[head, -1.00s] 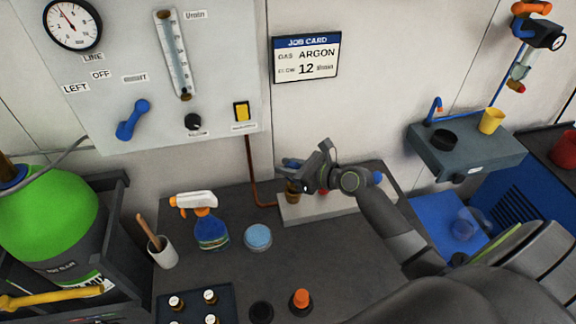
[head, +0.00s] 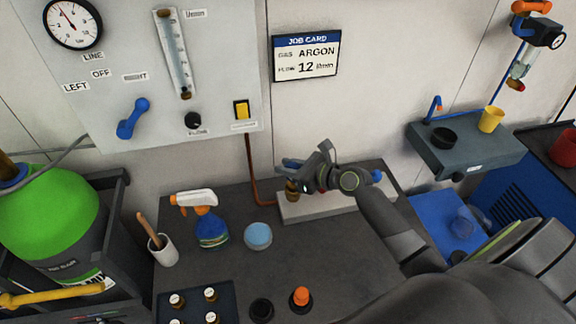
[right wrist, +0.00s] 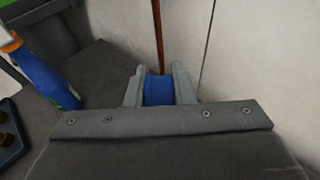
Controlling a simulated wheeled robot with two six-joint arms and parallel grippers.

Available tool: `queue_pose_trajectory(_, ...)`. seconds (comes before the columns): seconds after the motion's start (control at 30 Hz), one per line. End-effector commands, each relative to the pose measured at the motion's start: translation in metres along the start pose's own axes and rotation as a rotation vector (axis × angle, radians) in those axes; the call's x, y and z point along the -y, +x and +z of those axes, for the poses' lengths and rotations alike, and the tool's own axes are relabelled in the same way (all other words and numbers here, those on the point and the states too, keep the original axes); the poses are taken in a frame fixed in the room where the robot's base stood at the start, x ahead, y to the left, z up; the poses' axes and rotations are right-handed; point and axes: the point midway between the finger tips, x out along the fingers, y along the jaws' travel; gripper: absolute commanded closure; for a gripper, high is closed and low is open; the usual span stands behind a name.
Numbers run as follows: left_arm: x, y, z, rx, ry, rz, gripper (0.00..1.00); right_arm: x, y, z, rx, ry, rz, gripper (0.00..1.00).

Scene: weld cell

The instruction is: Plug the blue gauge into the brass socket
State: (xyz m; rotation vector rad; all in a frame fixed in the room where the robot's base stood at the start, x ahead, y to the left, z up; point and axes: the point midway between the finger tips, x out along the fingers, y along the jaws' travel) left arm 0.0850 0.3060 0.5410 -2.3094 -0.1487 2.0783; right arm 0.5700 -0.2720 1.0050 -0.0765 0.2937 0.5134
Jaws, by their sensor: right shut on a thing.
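My right gripper (head: 305,162) is above the left end of a pale block on the bench, by the wall. It is shut on the blue gauge (right wrist: 158,91), which shows as a blue body between the two fingers in the right wrist view. In the head view the fingers mostly hide the gauge. The brass socket (head: 292,192) stands at the left end of the pale block (head: 318,209), just under the fingers. I cannot tell whether gauge and socket touch. My left gripper is not in view.
A copper pipe (head: 250,170) runs down the wall toward the socket. A red part and a blue part (head: 378,175) are farther right on the block. A light-blue round tin (head: 258,236) and a spray bottle (head: 208,222) stand to the left.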

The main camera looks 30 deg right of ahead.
Motion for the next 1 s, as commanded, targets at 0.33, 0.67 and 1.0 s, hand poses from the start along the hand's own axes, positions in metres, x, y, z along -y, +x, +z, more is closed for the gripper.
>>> queue_pose_trajectory(0.33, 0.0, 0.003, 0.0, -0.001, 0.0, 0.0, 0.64, 0.0, 0.001, -0.004, 0.002, -0.001, 0.0, 0.69)
queue_pose_trajectory(0.67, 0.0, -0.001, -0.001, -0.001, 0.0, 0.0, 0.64, 0.0, -0.004, -0.004, -0.003, 0.0, 0.0, 0.69)
queue_pose_trajectory(1.0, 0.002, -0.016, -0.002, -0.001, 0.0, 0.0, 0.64, 0.0, -0.031, -0.004, -0.003, 0.0, -0.001, 0.69)
